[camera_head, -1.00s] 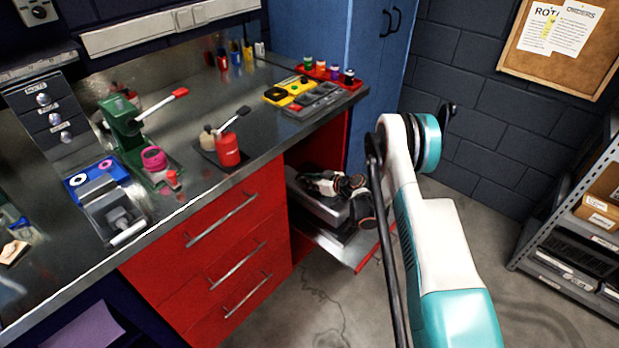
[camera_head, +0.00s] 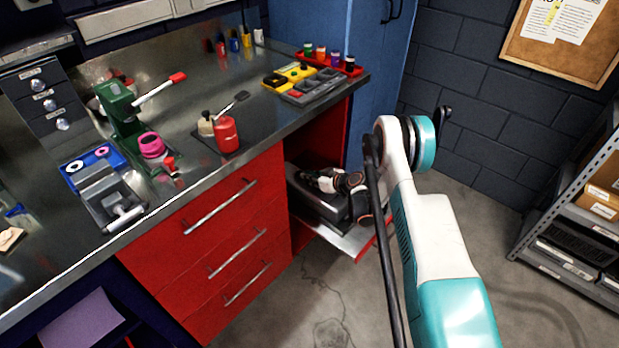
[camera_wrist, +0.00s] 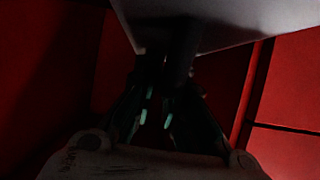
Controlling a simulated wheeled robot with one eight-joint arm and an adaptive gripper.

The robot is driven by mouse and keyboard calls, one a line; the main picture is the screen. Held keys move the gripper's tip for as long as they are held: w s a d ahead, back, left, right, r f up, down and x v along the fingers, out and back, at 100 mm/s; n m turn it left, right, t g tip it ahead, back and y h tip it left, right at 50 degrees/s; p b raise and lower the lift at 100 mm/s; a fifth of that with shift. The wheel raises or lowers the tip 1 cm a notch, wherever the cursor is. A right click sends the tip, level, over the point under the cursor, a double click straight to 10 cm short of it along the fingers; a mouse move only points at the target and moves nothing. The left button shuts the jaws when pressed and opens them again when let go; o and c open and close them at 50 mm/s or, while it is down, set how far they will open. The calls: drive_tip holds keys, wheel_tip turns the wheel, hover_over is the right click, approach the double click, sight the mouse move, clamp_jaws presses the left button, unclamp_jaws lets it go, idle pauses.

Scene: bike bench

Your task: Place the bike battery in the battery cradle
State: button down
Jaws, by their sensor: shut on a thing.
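A long grey block (camera_head: 312,203), which looks like the bike battery, is inside the open red cabinet below the bench. My gripper (camera_head: 322,183) reaches into the cabinet at the block. The exact grip is dark and hard to see. A grey holder with a clamp-like front (camera_head: 108,198) stands at the bench's left; I cannot tell whether it is the battery cradle.
A pale shelf or tray (camera_head: 345,240) juts out of the cabinet opening. Red drawers (camera_head: 215,250) are to its left. The bench carries a green press (camera_head: 118,115), a red bottle (camera_head: 228,135) and a yellow-and-grey organizer (camera_head: 300,82). Bare floor lies in front.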

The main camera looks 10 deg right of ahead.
drive_tip(key=shift+f, duration=0.4)
drive_tip(key=c, duration=1.7)
unclamp_jaws()
drive_tip(key=shift+o, duration=0.2)
